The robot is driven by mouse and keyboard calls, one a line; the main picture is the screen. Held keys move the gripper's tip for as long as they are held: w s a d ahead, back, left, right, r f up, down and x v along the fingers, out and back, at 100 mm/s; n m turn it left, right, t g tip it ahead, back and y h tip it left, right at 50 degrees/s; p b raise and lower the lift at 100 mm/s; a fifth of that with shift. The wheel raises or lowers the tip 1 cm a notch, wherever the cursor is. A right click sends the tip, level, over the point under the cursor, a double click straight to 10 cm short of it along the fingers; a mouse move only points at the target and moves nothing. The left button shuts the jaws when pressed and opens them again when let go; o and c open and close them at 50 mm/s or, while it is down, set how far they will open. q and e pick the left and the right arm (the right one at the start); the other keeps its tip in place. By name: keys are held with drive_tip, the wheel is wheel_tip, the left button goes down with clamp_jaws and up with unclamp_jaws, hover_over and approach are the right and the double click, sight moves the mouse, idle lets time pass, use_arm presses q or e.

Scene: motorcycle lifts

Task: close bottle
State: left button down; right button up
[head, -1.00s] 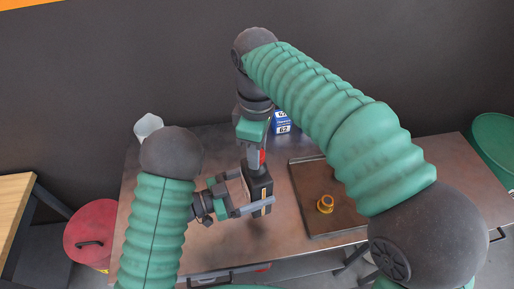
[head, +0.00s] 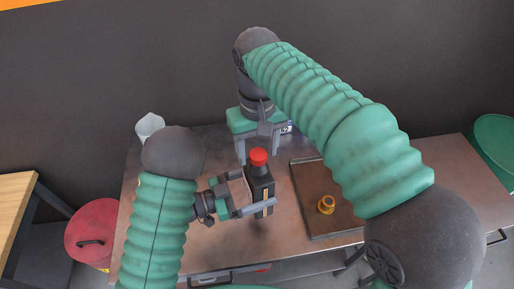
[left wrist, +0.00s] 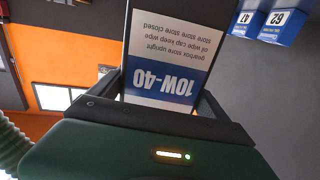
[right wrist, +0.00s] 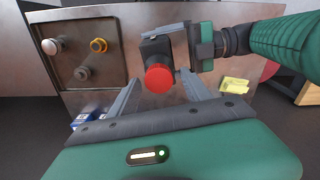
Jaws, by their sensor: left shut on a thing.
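A dark bottle (head: 262,190) with a red cap (head: 258,157) on its top stands upright above the table. My left gripper (head: 258,196) is shut around the bottle's body from the left. The left wrist view shows the bottle's label (left wrist: 165,60) between its fingers. My right gripper (head: 259,148) is open and empty, just behind the cap, with its fingers apart. In the right wrist view the red cap (right wrist: 159,79) shows between and beyond the spread fingers. Whether the cap is fully seated cannot be told.
A tray (head: 312,178) to the right holds a yellow ring-like part (head: 326,204); the right wrist view shows further small round parts in it. Blue-and-white boxes (left wrist: 285,22) stand behind. A pale container (head: 148,126) is at the back left. A yellow item (right wrist: 235,85) lies on the table.

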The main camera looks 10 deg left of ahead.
drive_tip(key=shift+r, duration=0.1)
wheel_tip(320, 180, up, 4)
drive_tip(key=shift+r, duration=0.15)
drive_tip(key=shift+c, duration=0.5)
drive_tip(key=n, duration=0.3)
drive_tip(key=shift+r, duration=0.3)
drive_tip(key=n, duration=0.2)
drive_tip(key=r+n, duration=0.1)
drive_tip(key=n, duration=0.2)
drive_tip(key=shift+a+r+n, duration=0.1)
drive_tip(key=shift+a+n, duration=0.05)
drive_tip(key=shift+n, duration=0.15)
drive_tip(key=n, duration=0.3)
drive_tip(key=shift+r, duration=0.35)
drive_tip(key=n, duration=0.2)
drive_tip(key=r+n, duration=0.1)
drive_tip(key=n, duration=0.1)
drive_tip(key=shift+w, duration=0.1)
